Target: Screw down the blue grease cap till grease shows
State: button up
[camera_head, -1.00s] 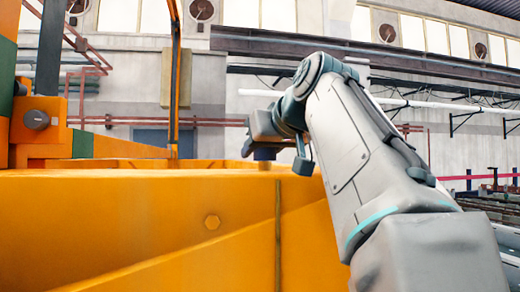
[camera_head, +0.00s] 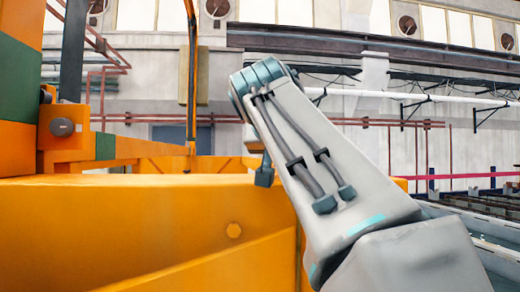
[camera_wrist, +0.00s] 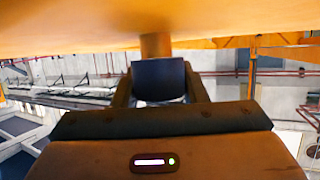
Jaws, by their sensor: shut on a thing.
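The blue grease cap (camera_wrist: 159,78) shows in the wrist view as a dark blue block at the end of a short orange-brown stem (camera_wrist: 155,46). My gripper (camera_wrist: 160,84) has one finger on each side of the cap and is shut on it. No grease is visible on the cap or stem. In the head view my arm hides the cap and most of the gripper, behind the top edge of the orange machine body (camera_head: 140,215).
The orange frame rises at the far left with a round grey knob (camera_head: 62,127). A thin orange post (camera_head: 192,70) stands behind the machine body. Pipes and a pale wall lie beyond. Long low racks (camera_head: 495,215) stand at the right.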

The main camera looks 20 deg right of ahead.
jog(key=shift+d+m+g+h+p, duration=0.1)
jog(key=shift+m+g+h+p, duration=0.35)
jog(key=shift+m+h, duration=0.35)
jog(key=shift+s, duration=0.1)
jog(key=o, duration=1)
jog(key=shift+s+r, duration=0.1)
jog(key=shift+s, duration=0.05)
jog(key=v, duration=1.3)
jog(key=shift+a+r, duration=0.25)
jog(key=shift+a, duration=0.05)
